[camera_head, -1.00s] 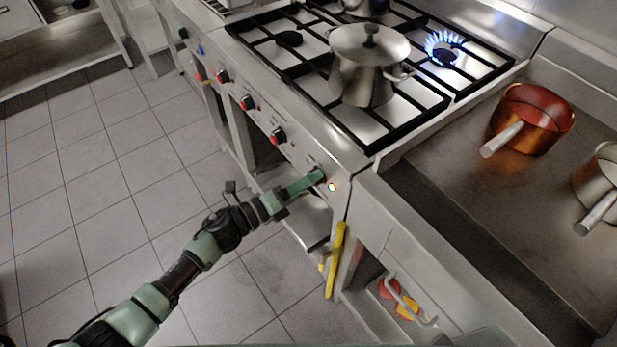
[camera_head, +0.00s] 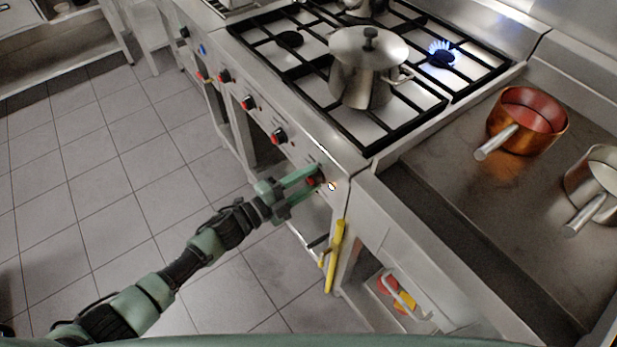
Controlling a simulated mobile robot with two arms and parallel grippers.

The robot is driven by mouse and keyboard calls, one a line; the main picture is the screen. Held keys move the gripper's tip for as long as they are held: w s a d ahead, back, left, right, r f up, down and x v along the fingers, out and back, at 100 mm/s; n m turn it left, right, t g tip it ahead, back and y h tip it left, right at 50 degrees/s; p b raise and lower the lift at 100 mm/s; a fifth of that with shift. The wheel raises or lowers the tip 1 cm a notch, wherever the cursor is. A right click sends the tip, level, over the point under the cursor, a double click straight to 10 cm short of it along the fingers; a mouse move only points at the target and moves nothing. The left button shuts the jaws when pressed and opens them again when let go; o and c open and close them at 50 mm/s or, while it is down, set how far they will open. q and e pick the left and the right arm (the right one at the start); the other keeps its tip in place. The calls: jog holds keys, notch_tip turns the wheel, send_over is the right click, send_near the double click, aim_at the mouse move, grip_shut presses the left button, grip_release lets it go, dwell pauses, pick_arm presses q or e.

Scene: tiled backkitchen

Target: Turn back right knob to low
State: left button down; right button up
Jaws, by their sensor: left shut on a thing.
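The gas stove (camera_head: 345,165) has a row of black and red knobs along its front panel. My left gripper (camera_head: 314,180) reaches in from the lower left to the rightmost knob (camera_head: 312,182), at the right end of the panel. Its two green fingers are shut on that knob, one on each side, and hide part of it. A small light (camera_head: 332,186) glows beside it. The back right burner (camera_head: 441,58) burns with a low blue flame. My right gripper is out of view.
A lidded steel pot (camera_head: 366,75) stands on the front right burner. A copper pan (camera_head: 525,125) and a steel pan (camera_head: 592,185) rest on the counter to the right. A yellow handle (camera_head: 336,258) hangs below the panel. The tiled floor is clear.

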pick_arm(q)
jog(key=shift+n, duration=0.6)
jog(key=shift+f, duration=0.1)
jog(key=c, duration=0.9)
grip_release()
jog(key=shift+a, duration=0.1)
jog(key=v, duration=0.7)
jog(key=shift+s+a, duration=0.25)
jog(key=shift+a, duration=0.05)
